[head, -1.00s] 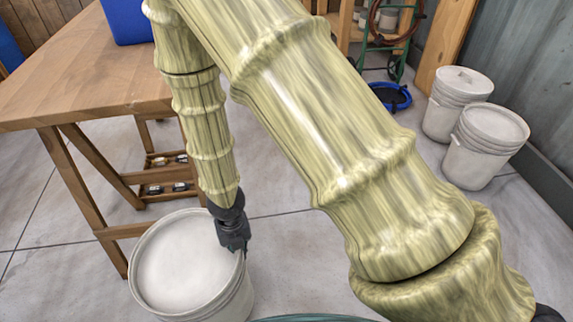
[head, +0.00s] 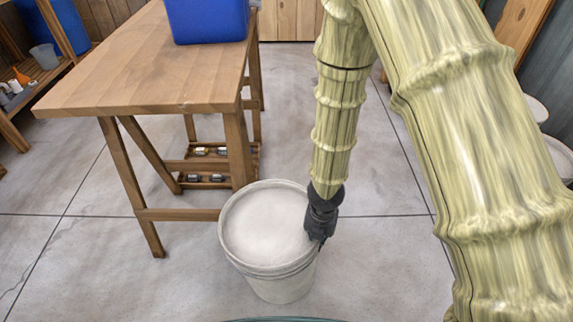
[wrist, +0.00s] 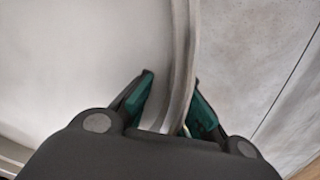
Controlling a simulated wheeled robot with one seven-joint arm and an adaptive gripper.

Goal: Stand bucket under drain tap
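A white bucket (head: 268,230) stands upright in front of the wooden table, right of its near leg. Its top looks pale and smooth; I cannot tell what it holds. My gripper (head: 316,238) is at the right side of the bucket's rim. In the wrist view my gripper (wrist: 173,78) has its two teal-padded fingers close on either side of the bucket's rim (wrist: 181,70), and looks shut on it. A blue container (head: 205,22) stands on the table, cut off by the top of the picture. No drain tap shows in these views.
The wooden table (head: 150,65) has angled legs and a low shelf (head: 205,165) with small items. Shelving (head: 30,95) stands at the far left. Other white buckets (head: 560,158) are partly hidden at the right edge. The floor left of the bucket is clear.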

